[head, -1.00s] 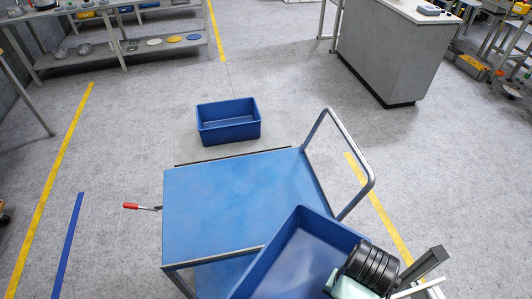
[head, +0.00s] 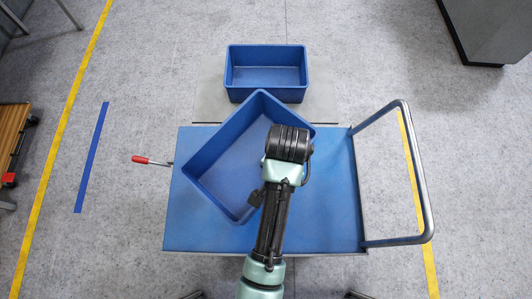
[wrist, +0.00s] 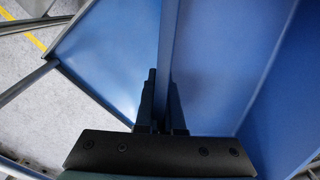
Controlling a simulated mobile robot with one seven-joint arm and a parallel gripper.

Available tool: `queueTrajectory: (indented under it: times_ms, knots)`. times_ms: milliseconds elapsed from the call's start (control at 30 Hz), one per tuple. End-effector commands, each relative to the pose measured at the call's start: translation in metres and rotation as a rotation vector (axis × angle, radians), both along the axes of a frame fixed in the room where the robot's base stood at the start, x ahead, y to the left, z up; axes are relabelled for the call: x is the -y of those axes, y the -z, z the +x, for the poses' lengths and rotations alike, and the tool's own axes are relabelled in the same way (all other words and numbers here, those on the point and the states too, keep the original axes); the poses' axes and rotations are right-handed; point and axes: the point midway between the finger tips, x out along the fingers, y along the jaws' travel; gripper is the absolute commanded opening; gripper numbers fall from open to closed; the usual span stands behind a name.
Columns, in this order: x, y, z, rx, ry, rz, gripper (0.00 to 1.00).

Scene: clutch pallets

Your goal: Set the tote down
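A blue open tote (head: 222,139) is over the blue top of a cart (head: 330,215), turned at an angle to it. It looks empty. In the wrist view, my gripper (wrist: 163,108) has one dark finger on each side of the tote's wall (wrist: 168,45), shut on it. The tote's inside (wrist: 222,60) is to the right of that wall and the cart top (wrist: 105,60) to the left. In the head view my wrist covers the gripper and the tote's right side. I cannot tell whether the tote's bottom touches the cart top.
A second blue tote (head: 267,94) stands just beyond the cart's far edge. A metal push handle (head: 418,170) rises at the cart's right end. A red-tipped lever (head: 141,160) sticks out at the left. Bare floor lies left of the cart.

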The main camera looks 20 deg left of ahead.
Motion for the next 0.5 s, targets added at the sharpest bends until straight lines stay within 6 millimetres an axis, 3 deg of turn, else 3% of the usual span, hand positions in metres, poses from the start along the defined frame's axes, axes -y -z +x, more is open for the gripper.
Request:
queueTrajectory:
  times_ms: [300, 500]
  knots:
    - [-0.043, 0.042, -0.042, -0.016, 0.568, 0.041, 0.0]
    - [-0.056, 0.054, -0.058, -0.028, 0.786, 0.058, 0.0]
